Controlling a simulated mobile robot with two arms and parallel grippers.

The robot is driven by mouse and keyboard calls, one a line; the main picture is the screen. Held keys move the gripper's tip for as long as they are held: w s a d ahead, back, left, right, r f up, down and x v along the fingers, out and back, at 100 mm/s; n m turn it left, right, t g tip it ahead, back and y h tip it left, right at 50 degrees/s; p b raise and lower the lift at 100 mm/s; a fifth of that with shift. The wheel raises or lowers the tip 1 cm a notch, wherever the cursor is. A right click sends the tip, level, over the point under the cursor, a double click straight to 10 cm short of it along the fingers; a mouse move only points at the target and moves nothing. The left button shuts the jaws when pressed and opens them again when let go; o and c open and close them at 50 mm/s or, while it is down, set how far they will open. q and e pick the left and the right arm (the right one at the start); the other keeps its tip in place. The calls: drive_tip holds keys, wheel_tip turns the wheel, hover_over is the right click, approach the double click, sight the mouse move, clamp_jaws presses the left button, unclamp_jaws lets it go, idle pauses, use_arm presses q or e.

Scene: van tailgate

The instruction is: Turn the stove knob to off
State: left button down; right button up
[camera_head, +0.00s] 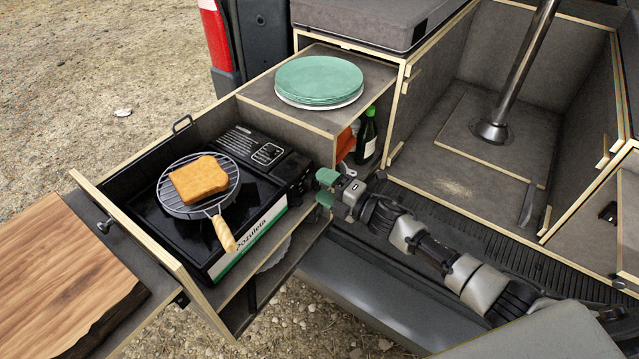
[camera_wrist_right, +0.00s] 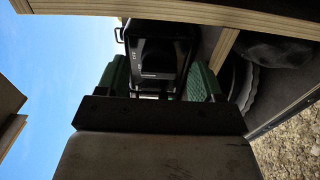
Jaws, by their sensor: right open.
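The black camping stove (camera_head: 228,262) sits in the pulled-out drawer, with a white and green label on its side; part of it also shows in the wrist view (camera_wrist_right: 160,48). Its dark control end (camera_head: 290,170) faces my right gripper. The knob is too dark and small for me to make out clearly. My right gripper (camera_head: 326,188) has green fingertips, is open and stands just right of that end, apart from it as far as I can see. In the wrist view the open fingers (camera_wrist_right: 158,82) frame part of the stove. My left gripper is not in view.
A round grill (camera_head: 178,211) with toast (camera_head: 199,181) and a wooden handle (camera_head: 224,234) lies on the stove. Green plates (camera_head: 320,78) sit on the shelf above. A green bottle (camera_head: 367,137) stands in the compartment behind my gripper. A wooden board (camera_head: 60,275) lies at left.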

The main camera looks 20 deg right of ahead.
drive_tip(key=b+v, duration=0.1)
drive_tip(key=v, duration=0.8)
